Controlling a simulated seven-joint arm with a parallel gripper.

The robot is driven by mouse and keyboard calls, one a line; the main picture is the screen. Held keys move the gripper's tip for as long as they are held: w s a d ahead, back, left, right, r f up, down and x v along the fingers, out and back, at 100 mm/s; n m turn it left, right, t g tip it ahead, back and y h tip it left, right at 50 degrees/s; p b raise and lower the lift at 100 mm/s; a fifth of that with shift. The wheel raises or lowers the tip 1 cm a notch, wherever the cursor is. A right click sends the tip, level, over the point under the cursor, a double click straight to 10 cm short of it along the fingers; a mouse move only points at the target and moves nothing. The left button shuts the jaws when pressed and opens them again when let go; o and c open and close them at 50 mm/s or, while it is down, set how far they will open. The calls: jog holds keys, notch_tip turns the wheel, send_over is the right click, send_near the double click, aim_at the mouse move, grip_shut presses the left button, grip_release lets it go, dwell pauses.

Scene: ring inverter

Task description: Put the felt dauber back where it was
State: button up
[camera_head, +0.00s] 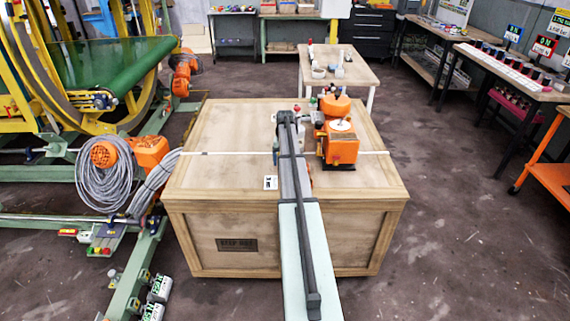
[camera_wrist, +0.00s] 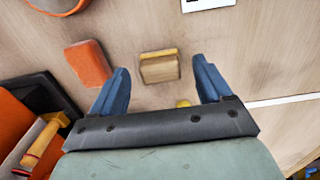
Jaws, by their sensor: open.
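My gripper (camera_wrist: 159,72) points down over the wooden crate top (camera_wrist: 145,25), its two blue fingers spread wide with nothing held between them. A small tan block with a yellowish edge (camera_wrist: 159,67) shows between the fingertips in the wrist view. It may be the felt dauber, but I cannot tell for sure. Whether the fingers are level with it or above it is unclear. An orange block (camera_wrist: 88,63) lies left of the left finger. In the head view my arm covers the middle of the crate top (camera_head: 225,125), and the fingers are not clearly visible.
An orange machine (camera_head: 338,145) stands on the crate right of my arm; part of it shows in the wrist view (camera_wrist: 20,130). A white label (camera_head: 271,182) and a pale strip (camera_head: 225,153) lie on the top. The crate's left side is mostly clear.

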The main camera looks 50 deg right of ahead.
notch_tip(320, 180, up, 10)
jog(key=shift+r, duration=0.15)
dwell(0.3)
